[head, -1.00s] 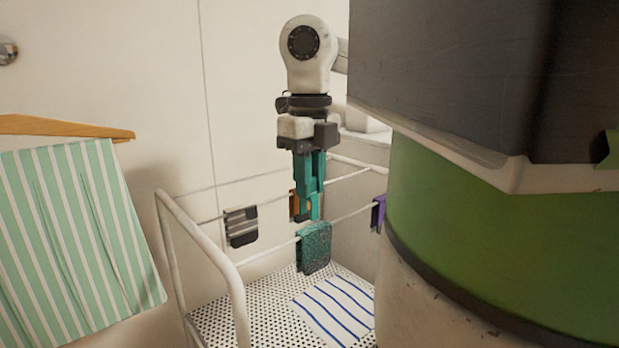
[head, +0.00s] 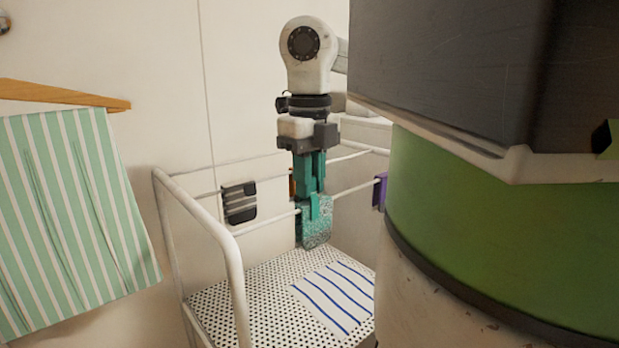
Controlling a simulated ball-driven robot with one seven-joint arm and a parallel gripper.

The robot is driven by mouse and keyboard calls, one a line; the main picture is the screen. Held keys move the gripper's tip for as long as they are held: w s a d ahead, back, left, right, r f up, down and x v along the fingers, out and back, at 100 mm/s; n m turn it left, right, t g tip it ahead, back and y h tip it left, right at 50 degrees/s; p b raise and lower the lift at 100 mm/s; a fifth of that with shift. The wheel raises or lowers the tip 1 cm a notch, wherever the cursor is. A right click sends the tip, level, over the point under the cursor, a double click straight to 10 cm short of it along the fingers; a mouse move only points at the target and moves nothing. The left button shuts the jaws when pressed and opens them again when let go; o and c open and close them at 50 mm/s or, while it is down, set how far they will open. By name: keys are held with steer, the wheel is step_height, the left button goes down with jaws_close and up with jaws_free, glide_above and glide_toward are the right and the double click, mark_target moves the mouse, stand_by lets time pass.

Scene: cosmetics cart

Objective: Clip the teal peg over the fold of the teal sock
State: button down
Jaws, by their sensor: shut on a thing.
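Whether the peg's legs straddle the fold on both sides cannot be told from this view.
A dark striped piece (head: 239,203) hangs on the back rail, left of my gripper. A purple piece (head: 380,191) hangs to the right. A blue-striped cloth (head: 337,296) lies on the perforated shelf (head: 248,290). A green striped towel (head: 70,215) hangs at left.

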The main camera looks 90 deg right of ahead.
steer(key=shift+f, duration=0.2)
steer(key=c, duration=0.9)
jaws_free()
steer(key=shift+c, duration=0.2)
steer(key=shift+r, duration=0.1)
step_height(320, 180, up, 11)
steer(key=shift+f, duration=0.2)
